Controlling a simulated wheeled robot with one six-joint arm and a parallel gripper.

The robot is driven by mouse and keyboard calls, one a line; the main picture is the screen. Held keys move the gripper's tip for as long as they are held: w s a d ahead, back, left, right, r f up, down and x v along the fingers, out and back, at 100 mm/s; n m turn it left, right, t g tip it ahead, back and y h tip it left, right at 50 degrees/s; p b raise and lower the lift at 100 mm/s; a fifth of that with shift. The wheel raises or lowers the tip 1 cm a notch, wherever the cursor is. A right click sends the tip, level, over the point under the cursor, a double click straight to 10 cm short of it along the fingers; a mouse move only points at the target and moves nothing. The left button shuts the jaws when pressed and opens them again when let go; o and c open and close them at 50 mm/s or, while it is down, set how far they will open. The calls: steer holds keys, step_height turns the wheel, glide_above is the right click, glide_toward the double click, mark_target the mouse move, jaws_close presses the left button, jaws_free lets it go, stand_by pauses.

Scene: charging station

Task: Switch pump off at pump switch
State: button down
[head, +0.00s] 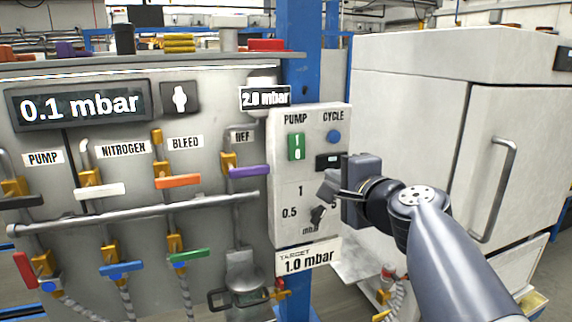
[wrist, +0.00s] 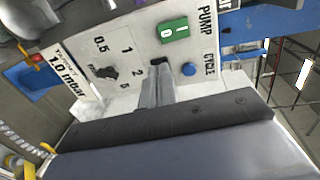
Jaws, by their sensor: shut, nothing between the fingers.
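The pump switch is a green rocker (head: 296,147) under the word PUMP, at the upper left of the white control box (head: 284,225). It also shows in the wrist view (wrist: 174,31), marked with a line and a circle. My gripper (head: 330,192) is in front of the box, to the right of and below the switch. Its fingers are shut and empty. In the wrist view the gripper (wrist: 160,75) points at the panel near a small black display, apart from the green switch. I cannot tell whether the fingertips touch the panel.
A blue CYCLE button (head: 334,137) sits right of the switch, with a target dial (head: 317,214) below. Valves with coloured handles, such as the purple one (head: 249,171), line the panel at left. A white cabinet (head: 420,90) stands at right.

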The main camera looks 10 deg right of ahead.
mark_target(299, 160)
steer(key=p+x, duration=0.1)
steer(key=x, duration=1.3)
steer(key=shift+f+b, duration=0.15)
steer(key=shift+b, duration=0.15)
steer(key=shift+w+f+b, duration=0.1)
steer(key=shift+f+b, duration=0.05)
steer(key=shift+b, duration=0.3)
steer(key=shift+w+f+t+b, duration=0.15)
steer(key=shift+t+b, duration=0.15)
steer(key=shift+b, duration=0.85)
steer(key=shift+r+p, duration=0.3)
